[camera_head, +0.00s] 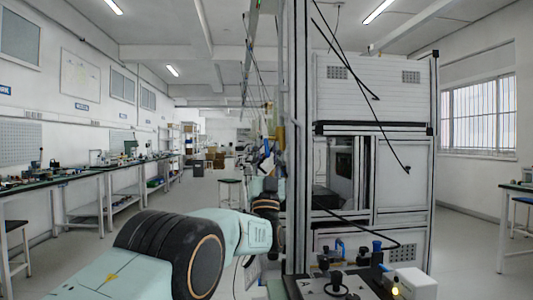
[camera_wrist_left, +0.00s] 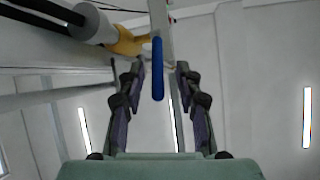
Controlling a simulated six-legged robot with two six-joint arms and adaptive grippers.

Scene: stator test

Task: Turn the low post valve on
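In the left wrist view, a valve shows a blue handle (camera_wrist_left: 157,68) seen as a narrow upright bar, beside a yellow-brass body (camera_wrist_left: 125,42). My left gripper (camera_wrist_left: 160,72) is open, with one finger on each side of the handle's line. The handle appears between the fingertips; I cannot tell how deep it sits or whether a finger touches it. In the head view my left arm reaches in from the lower left to the metal post, and the left gripper (camera_head: 267,203) is small and partly hidden by the wrist. My right gripper is not in view.
A tall metal frame post (camera_head: 297,130) and a white cabinet (camera_head: 370,90) stand just right of my left arm. Black cables hang across the cabinet. A bench with small fittings (camera_head: 345,283) is at the lower right. The aisle floor (camera_head: 200,192) on the left is mostly clear.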

